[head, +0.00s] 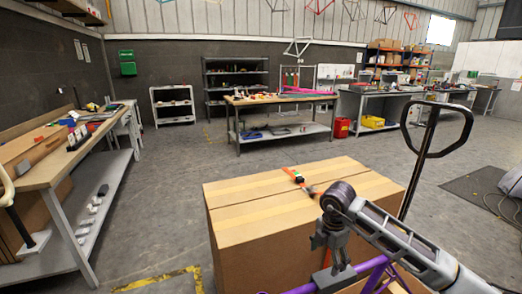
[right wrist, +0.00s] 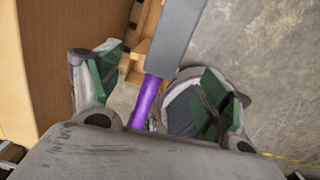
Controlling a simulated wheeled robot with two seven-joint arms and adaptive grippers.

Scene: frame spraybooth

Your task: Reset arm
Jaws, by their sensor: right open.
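My right arm comes in from the right in the head view. Its gripper (head: 334,270) points down in front of the large cardboard box (head: 250,245). In the right wrist view the two green-padded fingers (right wrist: 155,92) are spread apart. A purple tube (right wrist: 146,100) shows between them, and I cannot tell whether either finger touches it. In the head view purple frame tubes (head: 371,277) lie just below and beside the gripper, partly hidden by it. My left gripper is not in view.
A pallet jack handle (head: 432,130) stands behind the box at the right. A long workbench (head: 45,172) with tools runs along the left. Another table (head: 280,98) and shelves stand at the back. The concrete floor (head: 165,205) between bench and box is open.

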